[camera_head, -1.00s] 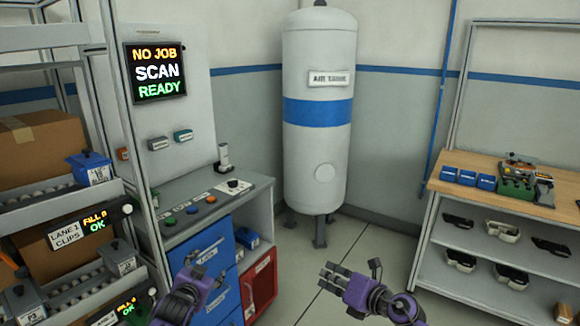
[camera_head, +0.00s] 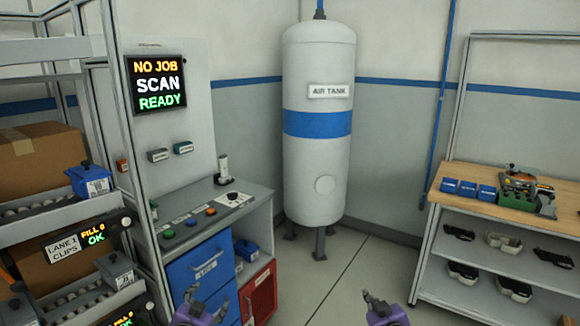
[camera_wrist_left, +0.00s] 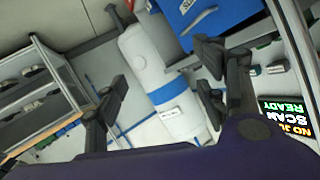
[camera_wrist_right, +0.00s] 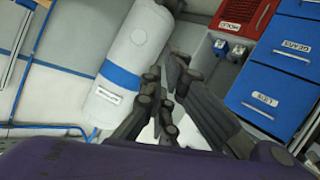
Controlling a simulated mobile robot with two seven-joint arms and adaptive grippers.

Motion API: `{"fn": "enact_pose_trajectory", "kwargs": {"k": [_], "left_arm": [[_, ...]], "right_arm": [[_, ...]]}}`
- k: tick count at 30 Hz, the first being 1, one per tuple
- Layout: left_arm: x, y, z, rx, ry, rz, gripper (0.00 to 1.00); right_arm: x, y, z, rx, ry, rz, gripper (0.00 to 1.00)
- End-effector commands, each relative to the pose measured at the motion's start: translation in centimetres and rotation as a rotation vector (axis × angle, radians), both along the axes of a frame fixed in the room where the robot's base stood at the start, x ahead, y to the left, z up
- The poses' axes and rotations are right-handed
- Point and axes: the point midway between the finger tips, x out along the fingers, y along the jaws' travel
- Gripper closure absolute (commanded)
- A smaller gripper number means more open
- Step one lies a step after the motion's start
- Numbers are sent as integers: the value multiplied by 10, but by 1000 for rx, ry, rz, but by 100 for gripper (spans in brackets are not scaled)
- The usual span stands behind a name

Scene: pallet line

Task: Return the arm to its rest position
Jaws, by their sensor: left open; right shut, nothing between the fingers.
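My left gripper (camera_head: 190,302) shows at the bottom edge of the head view, in front of the blue drawers. In the left wrist view its fingers (camera_wrist_left: 165,95) are spread apart with nothing between them. My right gripper (camera_head: 378,302) shows at the bottom edge of the head view, over bare floor. In the right wrist view its fingers (camera_wrist_right: 165,100) are together and hold nothing. Most of both arms is out of the head view.
A scan station (camera_head: 200,215) with a lit screen (camera_head: 157,83) stands left of centre, next to a rack of boxes (camera_head: 40,225). A white air tank (camera_head: 318,180) stands behind. A workbench (camera_head: 450,192) is at the right. Floor (camera_head: 330,275) between is clear.

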Motion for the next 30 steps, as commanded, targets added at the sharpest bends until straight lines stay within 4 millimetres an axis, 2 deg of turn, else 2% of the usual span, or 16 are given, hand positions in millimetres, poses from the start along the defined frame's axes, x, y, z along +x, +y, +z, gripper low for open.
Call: {"fn": "enact_pose_trajectory", "kwargs": {"k": [1,5,8,11,12,14,15,18,21,25,27,30], "left_arm": [[-22,-2,-21,-11,26,1,35],[-80,-8,-66,-42,92,7,35],[-139,-13,-102,-75,155,19,35],[-208,-20,-134,-115,222,39,35],[-237,-23,-144,-132,249,50,35],[-281,-27,-156,-158,290,70,35],[-310,-29,-162,-175,317,85,35],[-375,-35,-170,-214,376,126,35],[-424,-38,-170,-241,420,163,35],[-461,-40,-167,-263,453,196,35],[-470,-41,-166,-267,462,205,35],[-473,-41,-166,-269,464,208,35]], "right_arm": [[-22,2,-22,10,27,-1,100],[-81,8,-66,41,92,-6,100],[-140,13,-103,73,153,-18,100],[-208,20,-134,112,221,-38,100],[-237,23,-144,128,248,-49,100],[-281,27,-156,154,289,-68,100],[-310,29,-163,172,316,-84,100],[-375,35,-170,210,375,-124,100],[-424,38,-171,238,419,-161,100],[-461,40,-168,259,452,-194,100],[-471,41,-166,264,460,-203,100],[-473,41,-166,265,462,-205,100]]}}
